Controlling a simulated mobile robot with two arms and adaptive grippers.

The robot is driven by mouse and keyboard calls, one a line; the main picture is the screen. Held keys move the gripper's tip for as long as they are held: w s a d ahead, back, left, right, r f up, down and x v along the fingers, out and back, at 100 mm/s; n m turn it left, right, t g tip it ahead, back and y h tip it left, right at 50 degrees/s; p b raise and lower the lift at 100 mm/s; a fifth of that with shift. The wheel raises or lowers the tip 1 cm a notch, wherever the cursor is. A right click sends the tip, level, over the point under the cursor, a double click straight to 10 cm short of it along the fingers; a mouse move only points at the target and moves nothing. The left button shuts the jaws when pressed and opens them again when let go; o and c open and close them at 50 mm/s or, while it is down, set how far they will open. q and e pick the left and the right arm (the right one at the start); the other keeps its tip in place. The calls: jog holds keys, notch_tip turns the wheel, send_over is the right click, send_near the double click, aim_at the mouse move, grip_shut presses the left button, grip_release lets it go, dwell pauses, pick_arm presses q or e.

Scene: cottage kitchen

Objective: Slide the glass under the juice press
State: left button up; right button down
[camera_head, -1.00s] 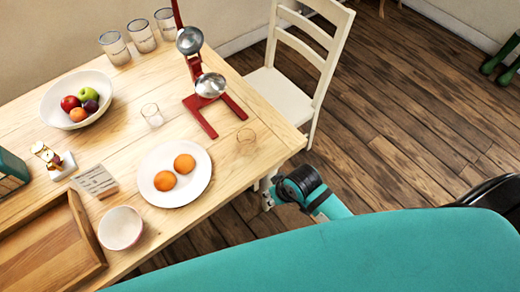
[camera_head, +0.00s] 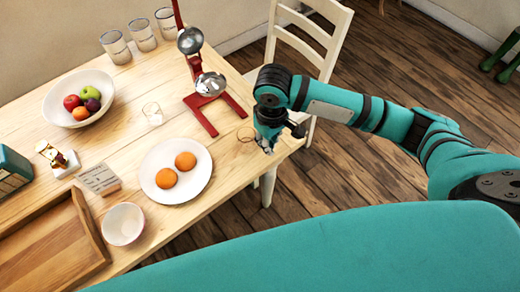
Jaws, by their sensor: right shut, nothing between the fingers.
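The red juice press (camera_head: 205,88) stands on the wooden table with its splayed red legs toward the front right. My right gripper (camera_head: 267,147) points down at the table's right edge, just right of that outline. It is shut and empty. My left gripper is not in view.
A white plate with two orange halves (camera_head: 199,186), a fruit bowl (camera_head: 50,105), a small bowl (camera_head: 123,224) and a wooden tray (camera_head: 88,215) occupy the table's left and front. Tall glasses (camera_head: 141,34) stand at the back. A white chair (camera_head: 327,50) is beyond the right edge.

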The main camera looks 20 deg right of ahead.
aim_at(260, 156)
notch_tip(260, 156, down, 9)
jog(key=shift+f, duration=0.15)
jog(key=w, duration=0.1)
jog(key=w+a+p, duration=0.1)
jog(key=w, duration=0.1)
jog(key=shift+a+f, duration=0.1)
jog(key=shift+w+a+f, duration=0.1)
jog(key=shift+w+a, duration=0.05)
jog(key=shift+w, duration=0.25)
